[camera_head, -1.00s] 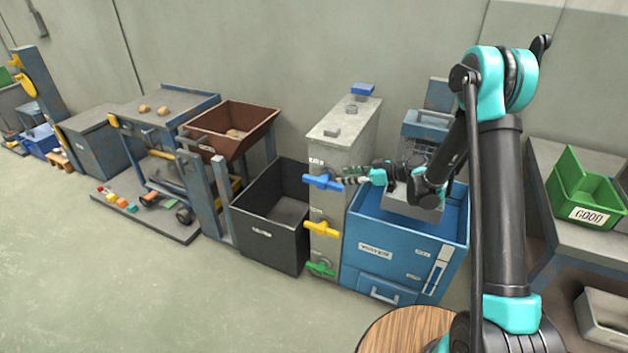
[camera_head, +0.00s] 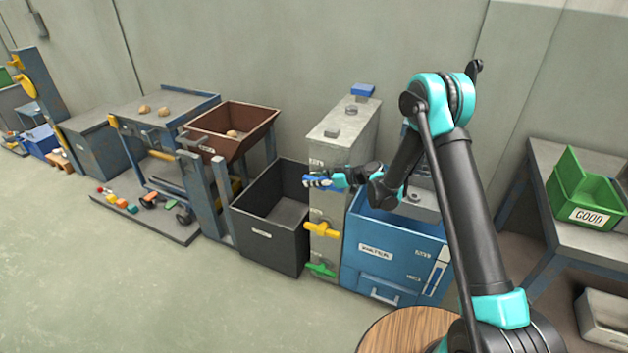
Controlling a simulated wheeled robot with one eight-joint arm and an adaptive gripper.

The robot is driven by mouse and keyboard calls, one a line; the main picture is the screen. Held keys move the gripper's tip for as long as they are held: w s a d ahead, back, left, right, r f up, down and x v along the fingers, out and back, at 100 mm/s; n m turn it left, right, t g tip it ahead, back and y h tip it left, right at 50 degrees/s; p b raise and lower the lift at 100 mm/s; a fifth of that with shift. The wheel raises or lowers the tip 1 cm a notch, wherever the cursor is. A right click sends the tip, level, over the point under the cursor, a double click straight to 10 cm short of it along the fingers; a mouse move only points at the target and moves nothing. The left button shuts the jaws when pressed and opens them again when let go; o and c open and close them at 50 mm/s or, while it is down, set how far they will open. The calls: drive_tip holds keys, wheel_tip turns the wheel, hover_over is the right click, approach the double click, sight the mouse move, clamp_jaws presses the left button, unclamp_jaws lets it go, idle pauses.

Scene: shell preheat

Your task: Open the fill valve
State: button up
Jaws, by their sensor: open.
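A grey valve cabinet (camera_head: 341,132) stands at the centre with three coloured handles down its front. The top blue handle (camera_head: 314,182) is partly hidden by my gripper. The yellow handle (camera_head: 322,229) is in the middle and the green handle (camera_head: 321,270) is low down; both lie sideways. The small labels are too blurred to tell which one is the fill valve. My gripper (camera_head: 326,181) is open at the blue handle, with its fingers overlapping it in the picture. I cannot tell whether they touch it.
A blue bin (camera_head: 392,255) stands right of the cabinet under my arm, and a dark open bin (camera_head: 265,240) stands to its left. A green GOOD box (camera_head: 590,216) sits on a table at the right. Free floor lies at the front left.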

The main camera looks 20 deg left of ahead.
clamp_jaws()
